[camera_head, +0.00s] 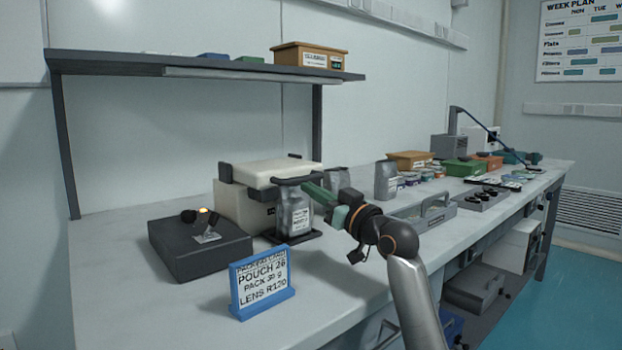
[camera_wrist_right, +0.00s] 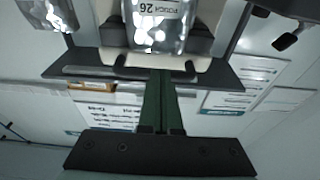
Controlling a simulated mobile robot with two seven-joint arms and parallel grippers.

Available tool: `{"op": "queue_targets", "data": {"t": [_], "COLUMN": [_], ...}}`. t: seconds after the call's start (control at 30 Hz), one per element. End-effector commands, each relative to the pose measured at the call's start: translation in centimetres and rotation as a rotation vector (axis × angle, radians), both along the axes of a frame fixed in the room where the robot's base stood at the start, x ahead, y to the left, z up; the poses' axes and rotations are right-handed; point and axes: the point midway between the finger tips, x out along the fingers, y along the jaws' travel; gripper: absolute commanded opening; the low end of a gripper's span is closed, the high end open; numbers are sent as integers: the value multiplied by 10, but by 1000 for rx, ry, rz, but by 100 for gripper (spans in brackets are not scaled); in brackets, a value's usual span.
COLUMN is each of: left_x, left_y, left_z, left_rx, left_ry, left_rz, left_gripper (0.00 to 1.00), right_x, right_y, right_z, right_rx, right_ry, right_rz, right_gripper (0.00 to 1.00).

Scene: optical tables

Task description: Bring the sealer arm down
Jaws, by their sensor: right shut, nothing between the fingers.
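The sealer (camera_head: 243,208) is a cream box on the bench with a cream upper arm (camera_head: 270,171) lying nearly level over it and a dark handle bar (camera_head: 292,181) at its front. Whether a gap remains between arm and base is hard to tell. A silver pouch (camera_head: 294,212) with a white label stands upright at the sealer's front, below the bar; it also shows upside down in the wrist view (camera_wrist_right: 158,35). My right gripper (camera_head: 306,187) has green fingers, shut and empty, with the tips close to the bar; contact cannot be told. My left gripper is out of view.
A blue-framed card (camera_head: 262,283) and a black box (camera_head: 195,247) stand on the bench to the left. Another silver pouch (camera_head: 386,181) and a grey tray (camera_head: 425,216) stand to the right. A shelf (camera_head: 120,66) overhangs the back.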

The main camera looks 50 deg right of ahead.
Motion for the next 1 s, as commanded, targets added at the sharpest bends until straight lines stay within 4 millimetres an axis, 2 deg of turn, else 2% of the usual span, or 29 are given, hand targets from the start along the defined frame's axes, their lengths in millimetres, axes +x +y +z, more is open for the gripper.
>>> {"op": "queue_targets", "data": {"t": [0.2,0.4,1.0], "left_x": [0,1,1], "left_y": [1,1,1], "left_z": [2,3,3], "left_rx": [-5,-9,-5], "left_ry": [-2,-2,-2], "left_rz": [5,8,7], "left_gripper": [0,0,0], "right_x": [-38,-59,-63], "right_y": [4,7,7], "right_z": [3,4,6], "right_rx": [-11,-13,-15], "right_ry": [-28,-44,-50], "right_rz": [-6,-7,-8], "right_gripper": [0,0,0]}}
